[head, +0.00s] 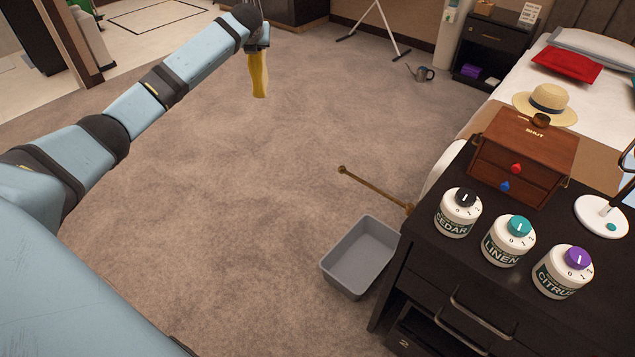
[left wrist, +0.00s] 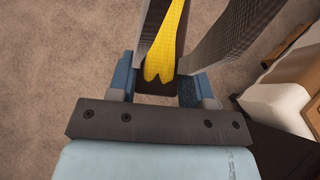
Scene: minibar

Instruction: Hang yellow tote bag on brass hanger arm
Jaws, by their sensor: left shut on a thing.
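The yellow tote bag (head: 258,76) hangs from my left gripper (head: 258,42) at the top of the head view, above the carpet. In the left wrist view the yellow tote bag (left wrist: 167,40) shows between the two dark fingers of my left gripper (left wrist: 185,40), which is shut on it. The brass hanger arm (head: 374,188) sticks out to the left from the dark cabinet, ending in a small knob. The bag is well apart from it, up and to the left. My right gripper is not in view.
A grey bin (head: 360,258) stands on the floor below the brass arm. The dark cabinet (head: 425,262) carries several labelled jars, a wooden box (head: 522,150) and a lamp base (head: 600,215). A watering can (head: 421,74) stands farther back. The middle carpet is clear.

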